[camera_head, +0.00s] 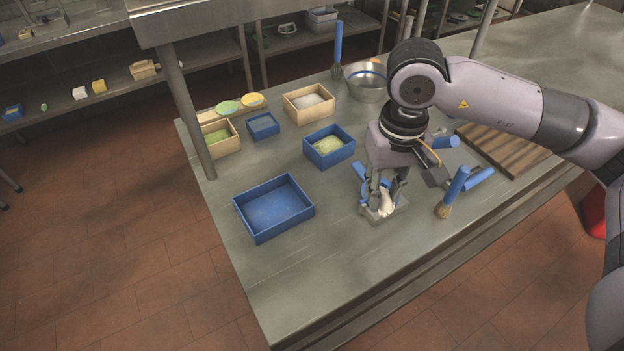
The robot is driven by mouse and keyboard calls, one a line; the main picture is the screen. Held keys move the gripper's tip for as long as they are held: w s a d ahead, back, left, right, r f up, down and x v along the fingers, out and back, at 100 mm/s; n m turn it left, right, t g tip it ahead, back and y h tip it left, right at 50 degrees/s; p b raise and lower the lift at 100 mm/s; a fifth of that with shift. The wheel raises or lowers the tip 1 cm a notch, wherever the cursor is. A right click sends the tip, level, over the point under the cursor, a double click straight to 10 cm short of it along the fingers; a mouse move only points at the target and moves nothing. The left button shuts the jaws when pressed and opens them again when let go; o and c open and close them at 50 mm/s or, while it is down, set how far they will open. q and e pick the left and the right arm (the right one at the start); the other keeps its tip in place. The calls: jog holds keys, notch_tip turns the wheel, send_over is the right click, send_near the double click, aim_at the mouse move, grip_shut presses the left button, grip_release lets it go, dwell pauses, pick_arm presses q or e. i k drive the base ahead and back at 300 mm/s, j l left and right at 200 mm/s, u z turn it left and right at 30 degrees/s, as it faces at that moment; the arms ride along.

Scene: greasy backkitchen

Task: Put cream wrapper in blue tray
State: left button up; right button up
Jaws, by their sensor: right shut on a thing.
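The cream wrapper (387,205) is a small pale piece between the fingertips of my right gripper (383,204), low over a small grey holder (372,218) on the steel table. The gripper points down and is shut on the wrapper; its fingers hide part of it. The blue tray (245,222) is large, shallow and empty. It stands left of the gripper, near the table's left edge. My left gripper is not in view.
A blue box (345,153) with pale green contents stands behind the tray. Wooden boxes (326,114), a small blue container (263,126) and a metal bowl (367,90) stand farther back. The front table is clear.

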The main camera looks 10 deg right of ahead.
aim_at(271, 207)
jog(key=j+z, duration=0.1)
jog(key=j, duration=0.45)
jog(key=k+j+z, duration=0.1)
jog(key=j, duration=0.45)
jog(key=i+j+z, duration=0.15)
jog(key=i+j, duration=0.35)
jog(key=i+l, duration=0.05)
